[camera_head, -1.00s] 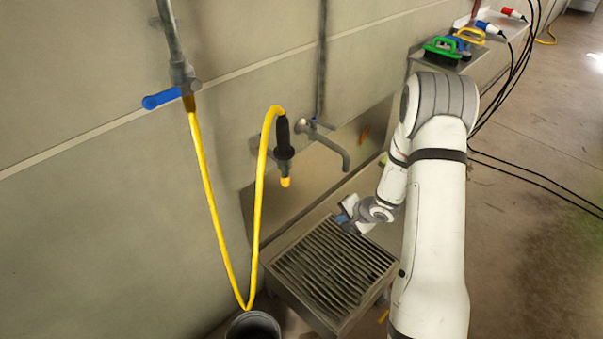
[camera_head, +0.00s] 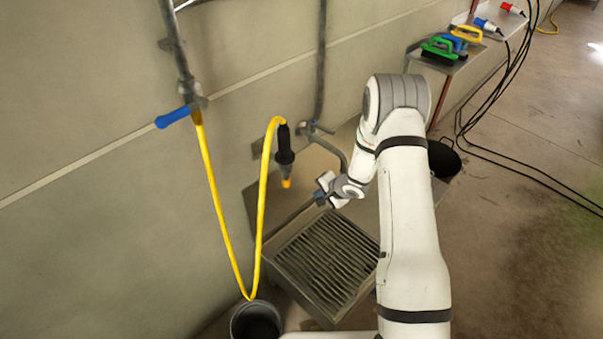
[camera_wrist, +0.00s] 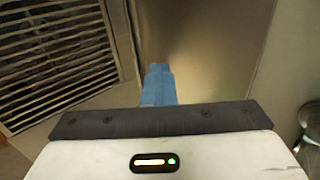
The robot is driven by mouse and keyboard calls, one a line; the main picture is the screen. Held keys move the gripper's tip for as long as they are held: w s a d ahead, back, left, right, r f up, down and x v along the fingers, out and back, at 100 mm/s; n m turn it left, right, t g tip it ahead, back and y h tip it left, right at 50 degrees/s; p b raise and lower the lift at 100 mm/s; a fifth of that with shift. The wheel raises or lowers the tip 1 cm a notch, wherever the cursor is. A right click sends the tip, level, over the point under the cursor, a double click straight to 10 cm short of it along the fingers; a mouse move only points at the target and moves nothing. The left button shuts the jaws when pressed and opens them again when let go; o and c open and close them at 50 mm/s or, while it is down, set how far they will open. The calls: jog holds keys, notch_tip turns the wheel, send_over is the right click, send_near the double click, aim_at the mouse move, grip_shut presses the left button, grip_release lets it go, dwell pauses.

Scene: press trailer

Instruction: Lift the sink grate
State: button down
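The sink grate (camera_head: 325,262), a square of dark parallel metal slats, lies in the frame of the low metal sink (camera_head: 275,268) in the head view. My gripper (camera_head: 321,198) is above the sink's back edge, apart from the grate and near the tap. In the wrist view its blue fingers (camera_wrist: 158,84) are together at the middle of the gripper and hold nothing. They point over bare metal to the right of the grate. My arm covers the sink's right side.
A yellow hose (camera_head: 208,180) with a black nozzle (camera_head: 285,150) hangs left of my gripper. A tap (camera_head: 330,150) is on the wall behind it. A dark bucket (camera_head: 257,322) stands at front left. A shelf with brushes (camera_head: 440,50) and black cables are behind at right.

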jog(key=w+a+r+p, duration=0.1)
jog(key=w+a+p, duration=0.3)
jog(key=w+a, duration=0.2)
jog(key=shift+w+a, duration=0.3)
jog(key=shift+a, duration=0.05)
jog(key=c, duration=2.2)
grip_release()
jog(key=c, duration=1.3)
grip_release()
jog(key=shift+p+v, duration=2.7)
jog(key=shift+v, duration=0.85)
